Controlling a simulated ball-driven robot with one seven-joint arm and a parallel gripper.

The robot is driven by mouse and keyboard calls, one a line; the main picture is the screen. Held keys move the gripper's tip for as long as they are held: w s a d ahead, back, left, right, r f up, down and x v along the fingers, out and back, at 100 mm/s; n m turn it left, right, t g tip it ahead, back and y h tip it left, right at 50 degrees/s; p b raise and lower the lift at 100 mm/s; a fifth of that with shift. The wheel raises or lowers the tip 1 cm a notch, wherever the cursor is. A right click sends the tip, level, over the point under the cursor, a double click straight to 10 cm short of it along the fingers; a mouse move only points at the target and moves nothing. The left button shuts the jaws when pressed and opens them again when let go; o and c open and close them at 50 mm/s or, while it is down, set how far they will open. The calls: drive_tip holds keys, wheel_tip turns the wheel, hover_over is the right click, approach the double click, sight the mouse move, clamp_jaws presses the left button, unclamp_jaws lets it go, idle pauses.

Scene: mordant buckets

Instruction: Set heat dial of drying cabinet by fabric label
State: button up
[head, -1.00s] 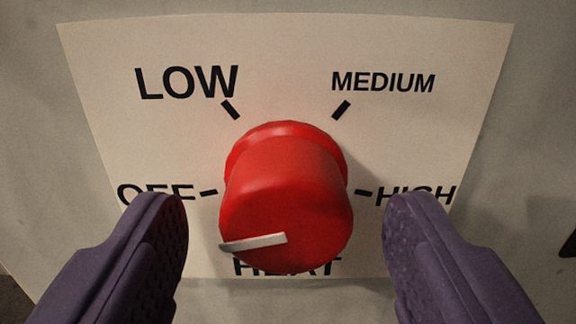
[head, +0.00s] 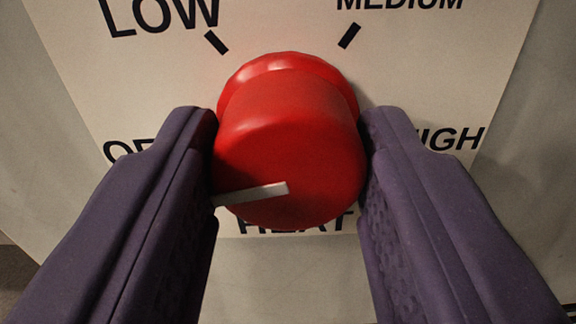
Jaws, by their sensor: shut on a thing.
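The heat dial (head: 290,145) is a round red knob in the middle of the head view. Its white pointer line (head: 252,193) points left, toward the OFF mark. My gripper (head: 288,150) has purple fingers, one on each side of the knob, and is shut on it. The dial plate (head: 285,25) is cream with black lettering: LOW at upper left, MEDIUM at upper right, HIGH at right. OFF at left and HEAT below are partly hidden by the fingers and the knob. No fabric label is in view.
The grey cabinet face (head: 525,200) surrounds the plate and is bare at the right. A darker patch shows at the lower left corner.

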drive_tip(key=m, duration=0.5)
drive_tip(key=shift+p, duration=0.3)
drive_tip(key=m, duration=0.5)
drive_tip(key=shift+p, duration=0.3)
drive_tip(key=m+p, duration=0.1)
drive_tip(key=m, duration=0.4)
drive_tip(key=m+p, duration=0.1)
drive_tip(key=m, duration=0.4)
drive_tip(key=shift+m, duration=0.4)
drive_tip(key=m+p, duration=0.1)
drive_tip(key=m, duration=0.3)
drive_tip(key=shift+m, duration=0.3)
drive_tip(key=m+p, duration=0.1)
drive_tip(key=m, duration=0.4)
drive_tip(key=m+p, duration=0.2)
drive_tip(key=m, duration=0.3)
drive_tip(key=shift+m, duration=0.4)
drive_tip(key=shift+f+m+p, duration=0.1)
drive_tip(key=shift+m+p, duration=0.65)
drive_tip(key=shift+m, duration=1.75)
